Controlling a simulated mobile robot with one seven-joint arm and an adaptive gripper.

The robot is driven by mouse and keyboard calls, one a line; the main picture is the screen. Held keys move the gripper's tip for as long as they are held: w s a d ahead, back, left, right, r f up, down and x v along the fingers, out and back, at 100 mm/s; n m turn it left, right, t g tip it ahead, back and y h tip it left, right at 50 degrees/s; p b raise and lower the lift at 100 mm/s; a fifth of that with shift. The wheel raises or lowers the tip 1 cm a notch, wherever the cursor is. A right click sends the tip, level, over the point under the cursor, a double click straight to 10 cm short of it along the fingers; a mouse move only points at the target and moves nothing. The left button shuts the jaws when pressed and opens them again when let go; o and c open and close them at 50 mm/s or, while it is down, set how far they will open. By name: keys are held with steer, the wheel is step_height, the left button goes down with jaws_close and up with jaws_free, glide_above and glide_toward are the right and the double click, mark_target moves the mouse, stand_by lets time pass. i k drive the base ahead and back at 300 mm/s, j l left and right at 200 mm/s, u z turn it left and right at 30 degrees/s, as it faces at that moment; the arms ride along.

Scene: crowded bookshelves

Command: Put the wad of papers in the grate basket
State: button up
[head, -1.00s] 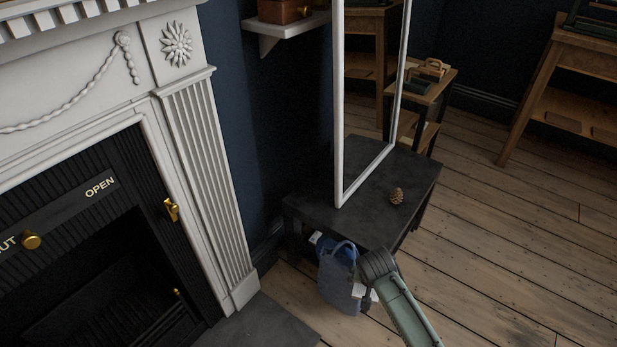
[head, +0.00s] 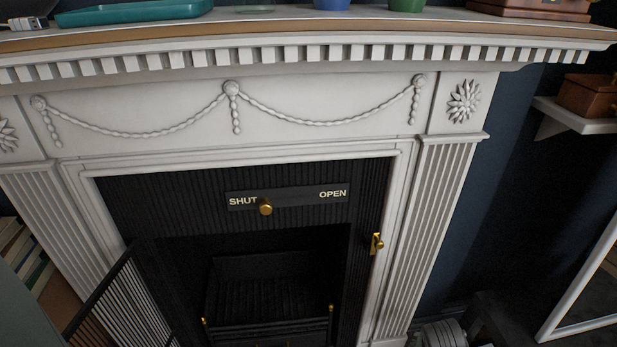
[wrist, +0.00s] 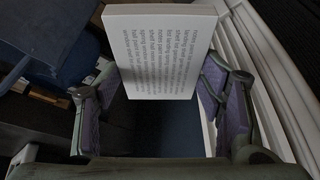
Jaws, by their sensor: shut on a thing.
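The wad of papers (wrist: 165,50) is a thick white block with printed text on its face. In the wrist view it stands between the two fingers of my gripper (wrist: 160,78), which is shut on it. The grate basket (head: 268,327) is dark, with small brass knobs, and sits low in the black fireplace opening in the head view. Its lower part is cut off by the picture's bottom edge. I cannot make out the papers in the head view.
The white fireplace surround (head: 450,190) frames the opening. A dark barred screen (head: 118,300) stands at its lower left. The wrist view shows a blue fabric thing (wrist: 45,35) at upper left. A white-framed mirror (head: 583,290) leans at the right.

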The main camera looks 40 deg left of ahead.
mark_target(256, 302)
steer(key=l+u, duration=0.15)
steer(key=u, duration=0.25)
steer(key=l+u, duration=0.15)
steer(key=u, duration=0.3)
steer(key=l+u, duration=0.15)
steer(key=u, duration=0.25)
